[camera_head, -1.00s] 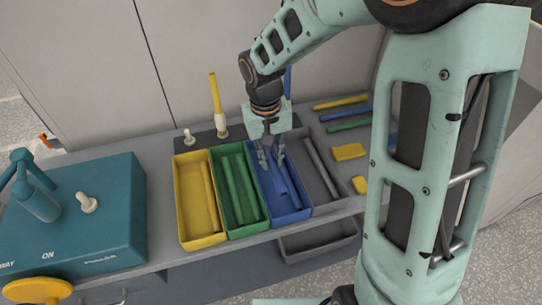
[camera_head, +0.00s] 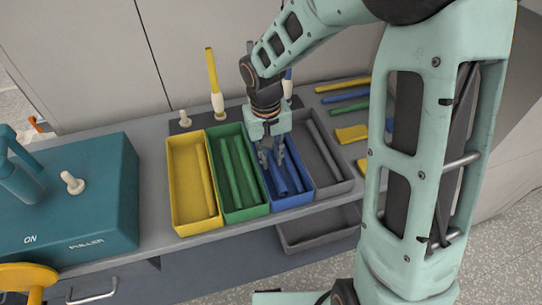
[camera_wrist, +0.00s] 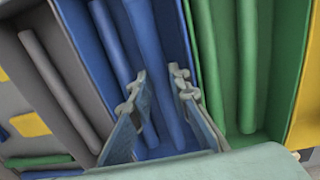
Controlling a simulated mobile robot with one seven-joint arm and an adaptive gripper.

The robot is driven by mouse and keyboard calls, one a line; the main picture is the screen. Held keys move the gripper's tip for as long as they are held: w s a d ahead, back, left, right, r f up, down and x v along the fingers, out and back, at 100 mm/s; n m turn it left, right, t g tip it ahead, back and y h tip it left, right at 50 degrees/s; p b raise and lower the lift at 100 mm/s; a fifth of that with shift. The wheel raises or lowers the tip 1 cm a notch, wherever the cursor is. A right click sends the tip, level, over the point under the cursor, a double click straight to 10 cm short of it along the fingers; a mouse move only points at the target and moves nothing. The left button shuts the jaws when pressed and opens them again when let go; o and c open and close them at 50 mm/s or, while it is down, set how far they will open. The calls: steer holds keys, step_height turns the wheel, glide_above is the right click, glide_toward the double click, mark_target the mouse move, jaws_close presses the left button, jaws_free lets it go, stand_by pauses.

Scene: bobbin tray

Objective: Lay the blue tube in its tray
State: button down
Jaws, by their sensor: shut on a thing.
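The blue tray (camera_head: 293,203) is a long open compartment in a row of trays. My gripper (camera_head: 272,158) is over it, fingers pointing down into it. In the wrist view my gripper (camera_wrist: 158,84) has one finger on each side of a blue tube (camera_wrist: 148,38), which lies lengthwise along the tray. The tube's lower part shows between the fingers. Another blue tube (camera_wrist: 110,40) lies beside it, to the left, in the same tray. Whether the held tube touches the tray floor is hard to tell.
A green tray (camera_head: 245,214) with green tubes and a yellow tray (camera_head: 197,228) stand left of the blue tray. A grey tray (camera_head: 335,188) stands right. Upright pegs, one with a yellow tube (camera_head: 211,70), stand behind. A teal machine (camera_head: 100,210) is at the left.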

steer(key=c, duration=1.7)
jaws_free()
steer(key=shift+c, duration=0.2)
